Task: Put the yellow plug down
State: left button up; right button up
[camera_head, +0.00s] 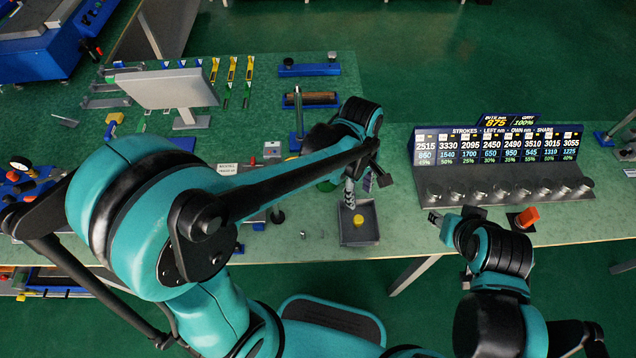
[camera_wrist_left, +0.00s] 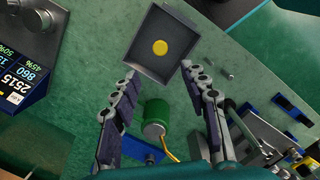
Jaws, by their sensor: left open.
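The yellow plug (camera_head: 358,220) stands in a shallow grey tray (camera_head: 345,238) near the front edge of the bench. In the left wrist view the yellow plug (camera_wrist_left: 160,47) shows as a round top on the floor of the tray (camera_wrist_left: 139,58), clear of its walls. My left gripper (camera_head: 368,188) is just behind the tray in the head view. Its fingers (camera_wrist_left: 157,72) are spread wide with nothing between the tips, and the plug lies beyond them. My right gripper (camera_head: 450,218) is over the bench to the right; its jaw opening is unclear.
A display board (camera_head: 497,144) with a row of metal knobs stands right. A monitor (camera_head: 172,88) stands left.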

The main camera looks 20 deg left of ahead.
pick_arm(q)
jog(key=s+a+r+m+t, duration=0.3)
jog(key=a+m, duration=0.3)
jog(key=a, duration=0.2)
jog(key=s+a+r+m+t+y, duration=0.1)
jog(key=s+a+r+m+t, duration=0.2)
jog(key=a, duration=0.5)
notch_tip(320, 180, up, 2)
jog(key=m+t, duration=0.1)
jog(key=m, duration=0.2)
jog(key=shift+s+t, duration=0.3)
jog(key=shift+t, duration=0.1)
